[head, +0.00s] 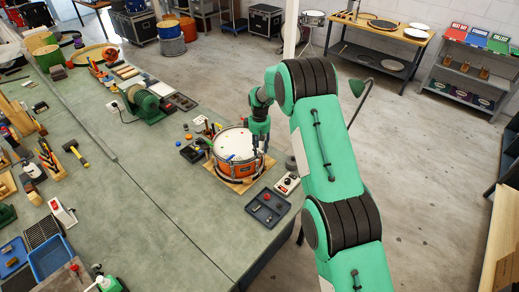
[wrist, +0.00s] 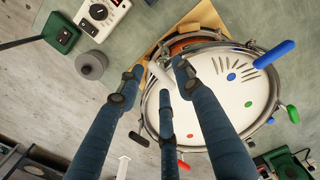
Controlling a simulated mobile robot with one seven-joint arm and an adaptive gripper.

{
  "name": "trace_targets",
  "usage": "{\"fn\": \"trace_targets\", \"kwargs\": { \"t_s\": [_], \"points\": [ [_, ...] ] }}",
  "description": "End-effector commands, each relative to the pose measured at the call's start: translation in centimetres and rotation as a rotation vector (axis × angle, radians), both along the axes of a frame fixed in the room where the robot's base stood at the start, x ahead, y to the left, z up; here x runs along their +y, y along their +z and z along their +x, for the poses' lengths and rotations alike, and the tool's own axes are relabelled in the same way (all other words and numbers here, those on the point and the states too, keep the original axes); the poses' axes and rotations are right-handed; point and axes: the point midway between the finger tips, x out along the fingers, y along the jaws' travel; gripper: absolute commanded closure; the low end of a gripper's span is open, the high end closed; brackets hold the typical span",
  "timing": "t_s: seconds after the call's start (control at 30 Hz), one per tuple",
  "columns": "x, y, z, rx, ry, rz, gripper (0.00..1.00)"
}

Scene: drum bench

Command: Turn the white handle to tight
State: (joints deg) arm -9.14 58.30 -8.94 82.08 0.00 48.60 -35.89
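The drum (head: 233,152) with a white head and orange shell stands on a wooden board on the bench. In the wrist view the drum (wrist: 215,100) has coloured handles around its rim. The white handle (wrist: 160,73) is at the rim's upper left, partly hidden by my fingers. My gripper (wrist: 158,72) has its fingertips on either side of it, with a third finger below. The fingers look spread, and I cannot tell whether they touch the handle. In the head view my gripper (head: 262,140) is over the drum's right rim. No tight mark is readable.
Blue (wrist: 274,54), green (wrist: 292,113), red (wrist: 183,165) and black (wrist: 138,139) handles stick out around the rim. A white box with a dial (head: 287,184), a dark tray (head: 267,207) and a grey cylinder (wrist: 91,65) are close by.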

Motion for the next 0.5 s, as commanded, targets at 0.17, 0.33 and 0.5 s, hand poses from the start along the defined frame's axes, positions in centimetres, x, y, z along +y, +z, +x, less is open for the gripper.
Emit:
{"fn": "trace_targets", "kwargs": {
  "t_s": [0.17, 0.33, 0.5],
  "points": [
    [0.0, -1.1, 0.0, 0.000, 0.000, 0.000, 0.65],
    [0.0, -1.4, 0.0, 0.000, 0.000, 0.000, 0.65],
    [0.0, -1.4, 0.0, 0.000, 0.000, 0.000, 0.65]
  ]
}}
